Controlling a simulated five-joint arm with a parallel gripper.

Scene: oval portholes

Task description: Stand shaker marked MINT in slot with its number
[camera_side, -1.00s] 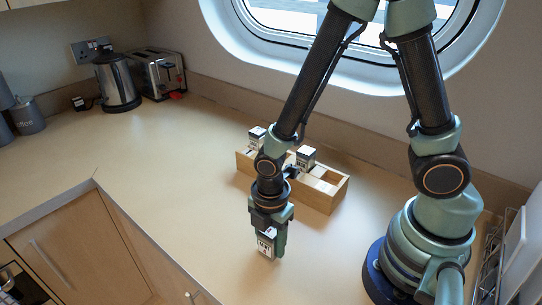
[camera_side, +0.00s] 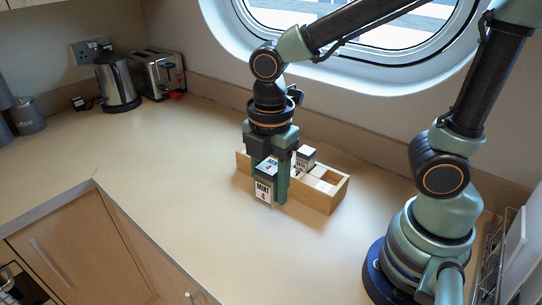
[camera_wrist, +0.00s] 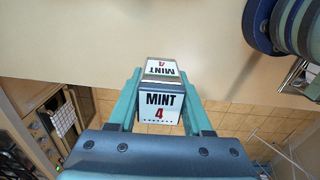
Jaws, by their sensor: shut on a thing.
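The shaker marked MINT (camera_side: 264,190) has a white label with black letters and a red 4. It also shows in the wrist view (camera_wrist: 160,105), with MINT and the 4 easy to read. My gripper (camera_side: 271,190) is shut on it, one finger on each side, and holds it upright in front of the wooden rack. In the wrist view my gripper (camera_wrist: 160,98) has the shaker between its fingers. The wooden rack (camera_side: 327,202) has open slots at its right end. My gripper hides its left part, and I cannot read slot numbers.
Another shaker (camera_side: 306,156) stands in the rack, right of my gripper. A kettle (camera_side: 117,82) and toaster (camera_side: 160,75) stand at the back left. The counter (camera_side: 150,165) left of the rack is clear. A dish rack (camera_side: 486,265) is at the right edge.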

